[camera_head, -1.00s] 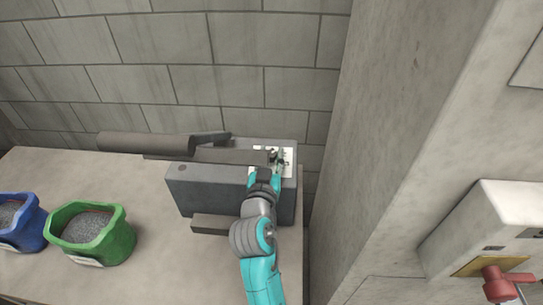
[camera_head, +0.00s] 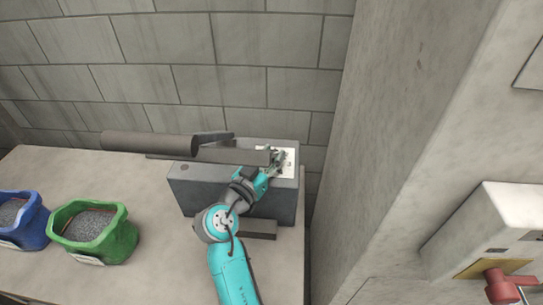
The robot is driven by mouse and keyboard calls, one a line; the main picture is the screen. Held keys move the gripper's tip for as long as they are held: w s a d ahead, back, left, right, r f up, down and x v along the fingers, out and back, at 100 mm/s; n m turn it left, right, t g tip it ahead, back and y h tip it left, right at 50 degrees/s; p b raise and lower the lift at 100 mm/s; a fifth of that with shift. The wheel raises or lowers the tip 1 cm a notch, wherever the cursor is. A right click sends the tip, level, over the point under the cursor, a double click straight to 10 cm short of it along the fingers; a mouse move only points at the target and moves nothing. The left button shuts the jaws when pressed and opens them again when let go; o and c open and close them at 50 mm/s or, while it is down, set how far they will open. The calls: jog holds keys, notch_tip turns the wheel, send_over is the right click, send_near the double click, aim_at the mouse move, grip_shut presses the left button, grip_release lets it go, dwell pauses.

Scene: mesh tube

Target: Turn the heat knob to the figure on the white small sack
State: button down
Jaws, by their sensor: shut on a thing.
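My gripper (camera_head: 276,160) is at the right end of the top of a dark grey machine (camera_head: 188,187). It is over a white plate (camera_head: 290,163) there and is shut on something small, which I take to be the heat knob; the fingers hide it. The figures on the plate are too small to read. No white small sack is in view; the sacks that show are a green sack (camera_head: 128,236) and a blue sack (camera_head: 36,226) at the left of the table.
A long dark bar with a thick round handle (camera_head: 150,144) lies across the machine's top, close to my gripper. The table (camera_head: 150,190) is clear between the green sack and the machine. A concrete pillar stands at right, with a red valve handle (camera_head: 499,287) beyond.

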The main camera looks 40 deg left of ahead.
jog(key=shift+f, duration=0.1)
jog(key=c, duration=0.8)
grip_release()
jog(key=n+y, duration=0.1)
jog(key=y, duration=0.1)
jog(key=shift+d+n+y, duration=0.2)
jog(key=shift+n+y, duration=0.2)
jog(key=shift+w+d+n+g+y, duration=0.1)
jog(key=shift+n+g+y, duration=1.35)
jog(key=shift+y, duration=0.85)
jog(key=shift+n, duration=0.35)
jog(key=shift+w+d+n+g+y, duration=0.15)
jog(key=shift+n+g+y, duration=1.85)
jog(key=shift+y, duration=0.4)
